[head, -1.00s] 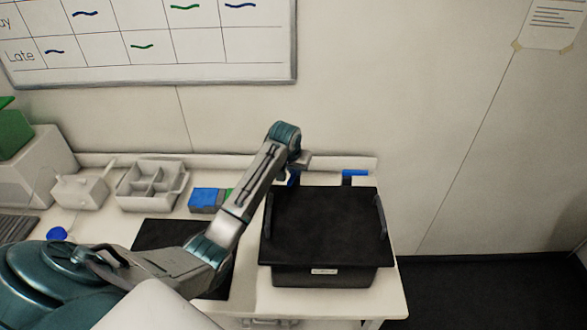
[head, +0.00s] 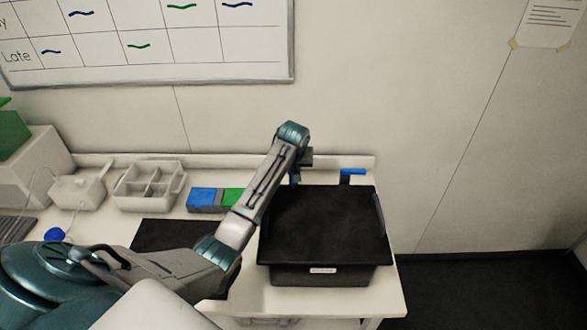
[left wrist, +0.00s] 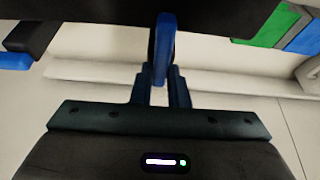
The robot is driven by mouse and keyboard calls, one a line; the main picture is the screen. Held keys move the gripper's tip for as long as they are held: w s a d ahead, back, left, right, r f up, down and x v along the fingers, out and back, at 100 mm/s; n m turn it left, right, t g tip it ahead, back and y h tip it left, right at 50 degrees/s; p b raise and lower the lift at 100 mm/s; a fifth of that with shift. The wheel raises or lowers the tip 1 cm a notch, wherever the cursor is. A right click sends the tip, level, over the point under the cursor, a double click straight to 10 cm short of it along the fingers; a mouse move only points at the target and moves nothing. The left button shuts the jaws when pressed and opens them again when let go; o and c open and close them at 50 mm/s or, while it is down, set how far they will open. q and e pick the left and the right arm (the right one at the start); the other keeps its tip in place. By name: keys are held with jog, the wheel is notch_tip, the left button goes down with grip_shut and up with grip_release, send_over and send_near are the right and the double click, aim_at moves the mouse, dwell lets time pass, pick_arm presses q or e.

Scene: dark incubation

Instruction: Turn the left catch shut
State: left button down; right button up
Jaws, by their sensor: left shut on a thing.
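A black lidded box (head: 325,225) stands at the right end of the white bench. Two blue catches are at its back edge. The left catch (head: 295,179) is mostly hidden behind my left arm and the lid. My left gripper (head: 304,160) is at this catch. In the left wrist view, the fingers (left wrist: 158,88) are shut on the blue lever of the left catch (left wrist: 164,45), which runs lengthwise between them. The right catch (head: 353,172) has its blue lever lying sideways; it also shows in the left wrist view (left wrist: 14,61). My right gripper is out of view.
Blue (head: 203,197) and green (head: 232,197) blocks lie left of my forearm. A grey divided caddy (head: 150,185) and a black mat (head: 165,235) are further left. The wall is close behind the box. The bench ends just right of the box.

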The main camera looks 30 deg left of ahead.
pick_arm(q)
jog(key=c, duration=1.4)
grip_release()
jog(key=shift+r, duration=0.15)
jog(key=shift+s+d+r+b, duration=0.1)
jog(key=shift+s+r+b, duration=0.05)
jog(key=shift+r+b, duration=0.15)
jog(key=b+v, duration=0.3)
jog(key=v, duration=0.7)
jog(key=shift+f, duration=0.1)
